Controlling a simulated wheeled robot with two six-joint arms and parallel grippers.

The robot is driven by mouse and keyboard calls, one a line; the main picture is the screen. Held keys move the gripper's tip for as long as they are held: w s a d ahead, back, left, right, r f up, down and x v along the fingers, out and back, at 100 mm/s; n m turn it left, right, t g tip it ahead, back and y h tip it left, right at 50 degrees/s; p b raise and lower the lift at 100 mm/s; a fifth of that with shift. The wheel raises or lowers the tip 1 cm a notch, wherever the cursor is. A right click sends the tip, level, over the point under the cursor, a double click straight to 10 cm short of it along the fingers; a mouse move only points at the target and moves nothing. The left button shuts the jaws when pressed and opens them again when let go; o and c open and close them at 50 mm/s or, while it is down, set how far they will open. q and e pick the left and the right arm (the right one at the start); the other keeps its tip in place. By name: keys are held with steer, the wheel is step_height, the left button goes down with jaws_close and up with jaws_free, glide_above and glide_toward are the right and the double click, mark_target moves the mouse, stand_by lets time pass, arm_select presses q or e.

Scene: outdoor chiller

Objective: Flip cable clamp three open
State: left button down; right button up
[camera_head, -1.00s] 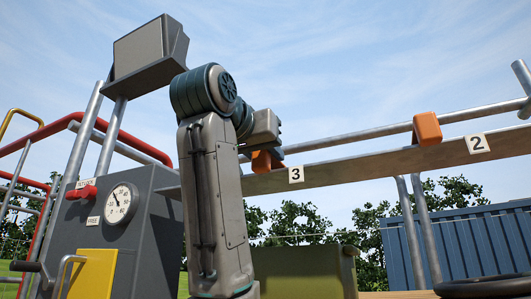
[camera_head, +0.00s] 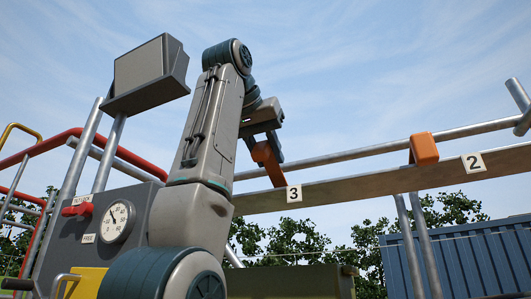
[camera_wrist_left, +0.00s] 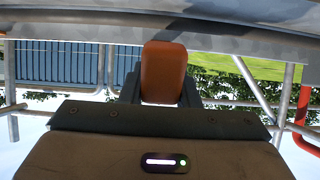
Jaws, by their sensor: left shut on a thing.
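The orange cable clamp three (camera_head: 270,165) is at the rail beside the "3" label (camera_head: 294,194). It slants up and left from the label bar, and its lower end is at the bar's upper edge. My left gripper (camera_head: 266,143) is shut on its upper part. In the left wrist view the clamp (camera_wrist_left: 163,72) sits between the two fingers of my gripper (camera_wrist_left: 162,92). The gripper hides part of the clamp in the head view. My right gripper is not in view.
Another orange clamp (camera_head: 424,149) sits over the pipe (camera_head: 365,151) by the "2" label (camera_head: 474,163). A grey cabinet with a dial gauge (camera_head: 116,221) and a boxy lamp or screen (camera_head: 148,72) stand left of my arm. A blue container (camera_head: 470,250) is behind at right.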

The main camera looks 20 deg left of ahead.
arm_select(q)
steer(key=shift+w+r+g+p, duration=0.3)
steer(key=shift+r+g+p, duration=0.3)
steer(key=shift+p, duration=0.1)
steer(key=shift+f, duration=0.1)
steer(key=c, duration=1.1)
jaws_free()
steer(key=shift+s+r, duration=0.4)
steer(key=p+v, duration=0.1)
steer(key=v, duration=0.8)
steer(key=shift+s+r, duration=0.1)
steer(key=shift+s, duration=0.15)
